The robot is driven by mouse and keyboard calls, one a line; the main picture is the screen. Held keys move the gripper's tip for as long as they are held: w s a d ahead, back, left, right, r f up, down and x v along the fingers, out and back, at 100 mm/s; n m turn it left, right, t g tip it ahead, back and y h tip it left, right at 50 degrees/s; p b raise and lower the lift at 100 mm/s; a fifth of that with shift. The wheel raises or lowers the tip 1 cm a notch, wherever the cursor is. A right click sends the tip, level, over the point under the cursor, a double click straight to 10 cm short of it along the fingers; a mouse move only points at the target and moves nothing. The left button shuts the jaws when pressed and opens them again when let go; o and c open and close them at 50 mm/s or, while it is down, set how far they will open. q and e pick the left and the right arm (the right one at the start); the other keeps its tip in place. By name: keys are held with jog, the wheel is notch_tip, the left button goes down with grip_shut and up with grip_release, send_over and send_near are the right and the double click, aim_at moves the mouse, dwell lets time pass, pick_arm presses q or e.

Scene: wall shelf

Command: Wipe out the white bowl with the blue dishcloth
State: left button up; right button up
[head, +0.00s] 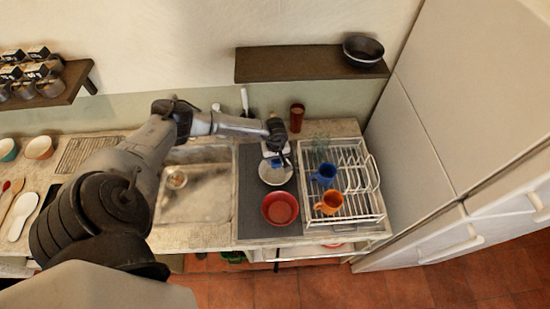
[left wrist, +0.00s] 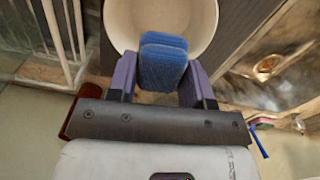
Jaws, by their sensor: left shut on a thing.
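The white bowl (head: 275,173) stands on the grey mat beside the dish rack, and its open inside fills the top of the left wrist view (left wrist: 200,15). My left gripper (head: 286,157) reaches down at the bowl's back edge. In the left wrist view its two purple fingers (left wrist: 161,85) are shut on the blue dishcloth (left wrist: 162,62), a folded thick pad. The cloth's far end overlaps the bowl's near rim and inside. I cannot tell whether it touches the bowl. The cloth is not clearly visible in the head view. My right gripper is not in view.
A red bowl (head: 281,209) stands just in front of the white bowl. The white dish rack (head: 368,202) on the right holds a blue mug (head: 324,174) and an orange mug (head: 329,203). The sink (head: 205,205) lies left. A brown cup (head: 297,117) stands behind.

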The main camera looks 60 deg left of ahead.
aim_at(274, 174)
pick_arm(q)
jog(key=shift+f+b, duration=0.9)
jog(key=shift+f, duration=0.7)
notch_tip(274, 174, down, 4)
jog(key=b, duration=0.4)
jog(key=shift+f, duration=0.15)
jog(key=shift+f+b, duration=0.2)
jog(key=shift+b, duration=0.15)
jog(key=shift+f+b, duration=0.6)
jog(key=shift+b, duration=0.05)
jog(key=shift+a, duration=0.1)
jog(key=shift+w+a+b, duration=0.15)
jog(key=shift+a+b, duration=0.1)
jog(key=shift+b, duration=0.15)
jog(key=shift+s+d, duration=0.2)
jog(key=shift+s, duration=0.25)
